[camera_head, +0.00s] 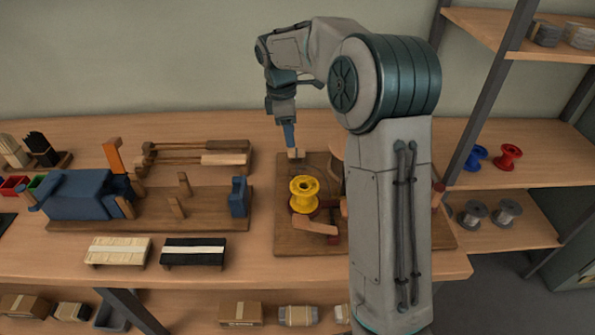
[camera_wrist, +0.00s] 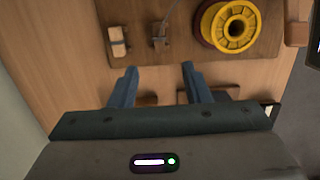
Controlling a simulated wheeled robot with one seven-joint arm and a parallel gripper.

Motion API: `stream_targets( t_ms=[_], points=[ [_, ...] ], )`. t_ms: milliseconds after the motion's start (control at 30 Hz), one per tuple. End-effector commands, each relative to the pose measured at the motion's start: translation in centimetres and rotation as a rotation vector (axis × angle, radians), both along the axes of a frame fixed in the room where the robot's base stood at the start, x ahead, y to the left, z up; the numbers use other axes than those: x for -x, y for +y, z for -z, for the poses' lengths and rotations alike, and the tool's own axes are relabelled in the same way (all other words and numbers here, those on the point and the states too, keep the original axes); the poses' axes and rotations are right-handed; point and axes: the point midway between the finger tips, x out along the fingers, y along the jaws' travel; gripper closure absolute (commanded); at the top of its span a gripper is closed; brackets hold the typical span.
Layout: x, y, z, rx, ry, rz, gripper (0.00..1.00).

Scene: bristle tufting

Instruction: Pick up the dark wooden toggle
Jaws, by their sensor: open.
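My gripper (camera_head: 290,146) points down over the back left part of the dark work board (camera_head: 290,240). In the wrist view its two blue fingers (camera_wrist: 158,82) are spread apart, with nothing between them. The dark wooden toggle cannot be picked out with certainty. A small grey-brown piece (camera_wrist: 160,42) with a thin stem lies on the board ahead of the fingers, too small to identify. A pale block (camera_wrist: 118,42) lies left of it in the wrist view. The fingertips are apart from both.
A yellow spool (camera_head: 303,190) stands on the board, with a brown wooden piece (camera_head: 316,226) in front of it. My arm hides the board's right part.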

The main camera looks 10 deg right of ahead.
Motion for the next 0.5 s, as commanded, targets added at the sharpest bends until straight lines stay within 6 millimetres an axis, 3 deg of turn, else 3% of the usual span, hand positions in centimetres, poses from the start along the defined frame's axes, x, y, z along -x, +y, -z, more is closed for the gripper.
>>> stream_targets(
  t_ms=[200,500],
  points=[
    [0.2,-0.6,4.5,0.001,0.003,0.002,0.56],
    [0.2,-1.0,7.1,0.001,0.002,0.004,0.56]
  ],
)
